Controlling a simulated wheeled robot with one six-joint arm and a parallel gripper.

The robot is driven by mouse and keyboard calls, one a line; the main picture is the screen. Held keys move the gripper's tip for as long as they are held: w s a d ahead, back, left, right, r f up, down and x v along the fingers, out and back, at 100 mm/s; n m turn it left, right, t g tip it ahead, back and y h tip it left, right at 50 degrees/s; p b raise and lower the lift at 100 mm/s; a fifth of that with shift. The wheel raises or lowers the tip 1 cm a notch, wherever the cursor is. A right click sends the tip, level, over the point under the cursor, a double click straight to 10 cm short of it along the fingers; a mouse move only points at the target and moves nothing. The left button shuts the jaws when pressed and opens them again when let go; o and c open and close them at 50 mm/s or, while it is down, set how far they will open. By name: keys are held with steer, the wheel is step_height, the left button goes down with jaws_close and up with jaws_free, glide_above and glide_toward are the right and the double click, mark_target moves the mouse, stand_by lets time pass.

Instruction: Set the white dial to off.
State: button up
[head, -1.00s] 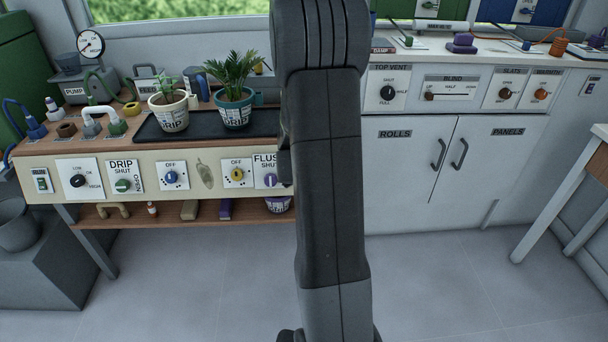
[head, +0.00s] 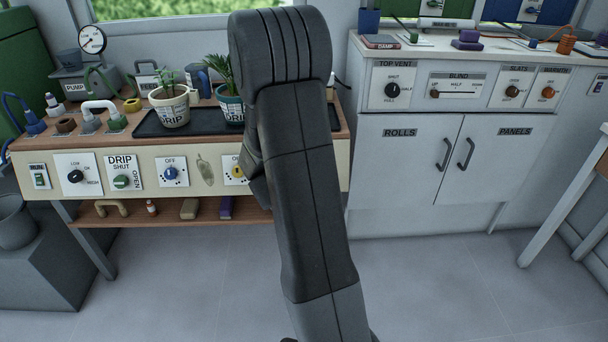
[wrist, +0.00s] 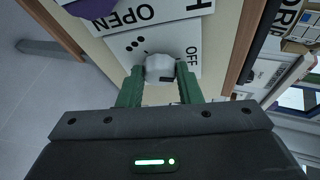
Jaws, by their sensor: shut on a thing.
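The white dial (wrist: 160,66) is near the middle of the wrist view, on a white plate (wrist: 187,42) with the word OFF to its right and several black dots to its upper left. My gripper (wrist: 159,75) has its two green fingers on either side of the dial, shut on it. The dial's pointer cannot be made out, so I cannot tell its setting. In the head view my arm hides the dial and my fingers.
A plate marked OPEN (wrist: 150,12) with a purple knob (wrist: 88,7) lies beside the dial plate. In the head view, the bench front carries a blue dial (head: 171,172) and a green knob (head: 121,181). Potted plants (head: 171,108) stand above. The floor in front is clear.

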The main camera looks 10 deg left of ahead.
steer(key=shift+s+f+n+t+b, duration=0.15)
steer(key=shift+n+t+b, duration=0.3)
steer(key=shift+n, duration=0.45)
steer(key=shift+w+f+n+t+b, duration=0.1)
steer(key=shift+n+t+b, duration=0.15)
steer(key=shift+n+b, duration=0.5)
steer(key=shift+n, duration=0.35)
steer(key=o, duration=1)
steer(key=shift+c, duration=0.2)
steer(key=shift+s+r, duration=0.1)
steer(key=p+v, duration=0.2)
steer(key=v, duration=1.1)
steer(key=shift+s+p, duration=0.3)
steer(key=shift+s, duration=0.05)
